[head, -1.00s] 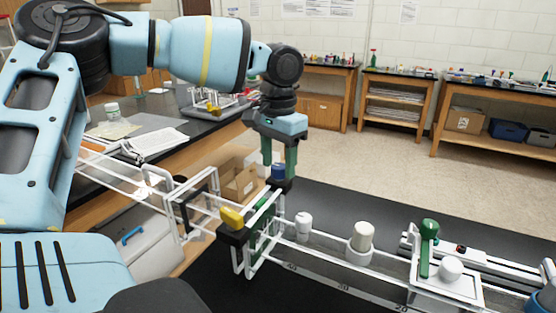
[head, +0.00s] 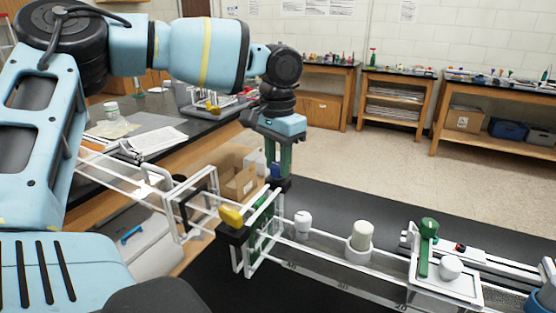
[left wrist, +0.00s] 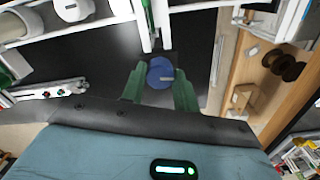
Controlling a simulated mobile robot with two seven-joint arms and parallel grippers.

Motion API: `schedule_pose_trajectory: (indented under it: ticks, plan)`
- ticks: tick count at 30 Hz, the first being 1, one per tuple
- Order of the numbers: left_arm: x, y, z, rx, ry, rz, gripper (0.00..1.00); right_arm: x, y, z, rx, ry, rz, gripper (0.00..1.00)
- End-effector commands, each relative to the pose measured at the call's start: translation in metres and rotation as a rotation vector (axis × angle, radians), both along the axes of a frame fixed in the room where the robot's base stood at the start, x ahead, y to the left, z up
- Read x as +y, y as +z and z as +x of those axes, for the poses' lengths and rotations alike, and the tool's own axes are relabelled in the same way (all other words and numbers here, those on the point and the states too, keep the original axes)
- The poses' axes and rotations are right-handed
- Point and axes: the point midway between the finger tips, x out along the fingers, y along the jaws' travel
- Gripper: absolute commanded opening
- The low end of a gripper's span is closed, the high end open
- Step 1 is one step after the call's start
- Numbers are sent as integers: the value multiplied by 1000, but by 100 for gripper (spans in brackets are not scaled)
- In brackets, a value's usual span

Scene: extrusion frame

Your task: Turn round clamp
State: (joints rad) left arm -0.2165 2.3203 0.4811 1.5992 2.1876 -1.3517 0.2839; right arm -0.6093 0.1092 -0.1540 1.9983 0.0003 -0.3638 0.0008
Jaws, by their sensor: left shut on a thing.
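The round clamp shows as a blue round knob (left wrist: 160,73) with a pale mark across its face, in the left wrist view. It sits between the two green fingers of my left gripper (left wrist: 160,90), which are shut on its sides. In the head view the blue knob (head: 275,171) is partly hidden by the fingers. My right gripper is not in view.
White cylinders (head: 362,236) and a green-handled part (head: 428,245) stand to the right.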

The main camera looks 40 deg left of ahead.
Motion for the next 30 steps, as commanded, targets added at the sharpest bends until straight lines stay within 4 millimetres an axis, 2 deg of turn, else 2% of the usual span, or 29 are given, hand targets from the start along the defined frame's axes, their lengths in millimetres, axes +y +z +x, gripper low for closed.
schedule_pose_trajectory:
  ticks: [8,18,30]
  plan:
    - [0,-1,0,1,-175,-1,7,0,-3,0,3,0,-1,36]
    - [0,0,0,0,-486,0,7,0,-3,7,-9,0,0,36]
    - [0,0,0,0,-768,0,7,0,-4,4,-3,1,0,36]
